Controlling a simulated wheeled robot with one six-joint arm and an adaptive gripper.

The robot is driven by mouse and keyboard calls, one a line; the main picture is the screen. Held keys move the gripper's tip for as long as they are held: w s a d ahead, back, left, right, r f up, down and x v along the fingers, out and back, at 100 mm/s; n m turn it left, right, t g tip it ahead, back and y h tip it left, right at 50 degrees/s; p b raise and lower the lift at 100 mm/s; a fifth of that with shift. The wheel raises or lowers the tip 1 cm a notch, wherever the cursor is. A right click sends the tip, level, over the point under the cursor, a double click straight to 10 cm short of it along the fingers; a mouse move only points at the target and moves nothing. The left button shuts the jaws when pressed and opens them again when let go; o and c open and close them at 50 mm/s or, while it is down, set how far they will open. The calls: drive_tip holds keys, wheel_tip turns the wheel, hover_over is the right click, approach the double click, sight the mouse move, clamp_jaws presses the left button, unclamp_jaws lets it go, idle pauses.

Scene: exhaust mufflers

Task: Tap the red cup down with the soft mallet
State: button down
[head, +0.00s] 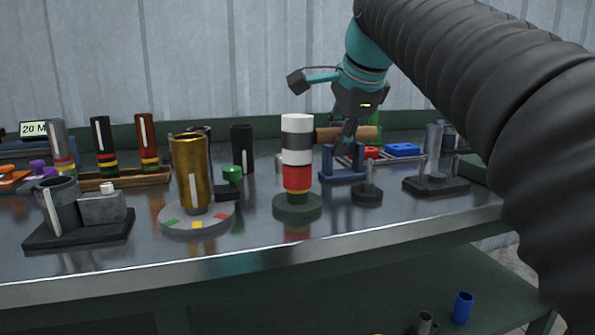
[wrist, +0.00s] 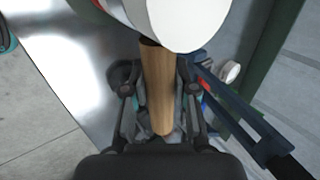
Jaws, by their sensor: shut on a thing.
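The soft mallet has a grey head with white faces (head: 297,152) and a wooden handle (wrist: 158,85). Its head is upright directly above the red cup (head: 297,177), and the lower white face appears to meet the cup's top; a small gap cannot be ruled out. The cup sits over a yellow band on a round dark green base (head: 297,206). My gripper (head: 349,134) is shut on the wooden handle, to the right of the head. In the wrist view, the white face (wrist: 185,22) fills the top and hides most of the cup.
A blue stand (head: 342,176) is below the handle. A dark post base (head: 367,193) and a grey fixture (head: 436,184) stand to the right. A brass cylinder (head: 190,165) on a round plate is to the left. The bench's front edge is clear.

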wheel_tip(320, 180, up, 6)
drive_tip(key=p, duration=0.5)
drive_tip(key=shift+f, duration=0.15)
drive_tip(key=shift+r, duration=0.8)
drive_tip(key=shift+s+d, duration=0.1)
